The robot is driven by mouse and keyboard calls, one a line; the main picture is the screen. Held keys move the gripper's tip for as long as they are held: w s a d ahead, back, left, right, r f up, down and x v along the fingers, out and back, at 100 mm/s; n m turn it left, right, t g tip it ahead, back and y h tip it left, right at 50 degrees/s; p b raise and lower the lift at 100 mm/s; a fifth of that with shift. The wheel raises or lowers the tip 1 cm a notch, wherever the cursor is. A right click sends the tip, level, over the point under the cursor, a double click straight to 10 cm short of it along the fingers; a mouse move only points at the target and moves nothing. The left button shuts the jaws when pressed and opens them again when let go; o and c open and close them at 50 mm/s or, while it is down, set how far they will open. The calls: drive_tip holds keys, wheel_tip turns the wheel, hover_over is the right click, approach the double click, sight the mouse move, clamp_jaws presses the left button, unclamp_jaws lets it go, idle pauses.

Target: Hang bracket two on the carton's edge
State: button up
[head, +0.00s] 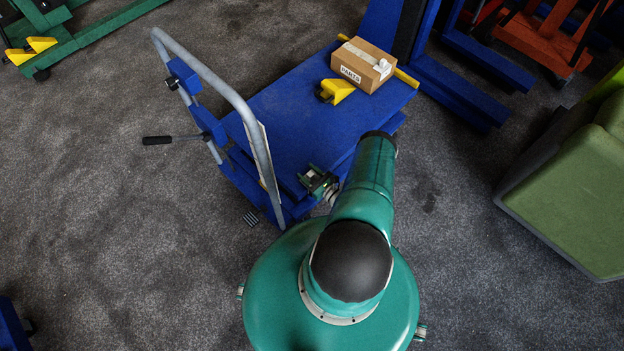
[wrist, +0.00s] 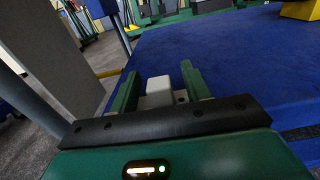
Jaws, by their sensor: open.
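A brown carton (head: 366,65) with a "PARTS" label sits at the far end of the blue platform. A yellow bracket-like piece (head: 338,91) lies on the platform just left of and in front of the carton. I see no number on it, so I cannot tell if it is bracket two. Part of a yellow thing (wrist: 302,9) shows at the wrist view's top right corner. My gripper (head: 318,184) is over the platform's near edge, well short of the yellow piece. In the wrist view its green fingers (wrist: 159,80) are apart, with a pale block between their bases.
The blue trolley platform (head: 287,110) has a grey push handle (head: 240,105) along its left. A yellow strip (head: 406,78) shows behind the carton. A dark lever (head: 158,140) sticks out left. A green seat (head: 575,190) stands right. The platform's middle is clear.

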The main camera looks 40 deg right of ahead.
clamp_jaws()
drive_tip(key=shift+r, duration=0.1)
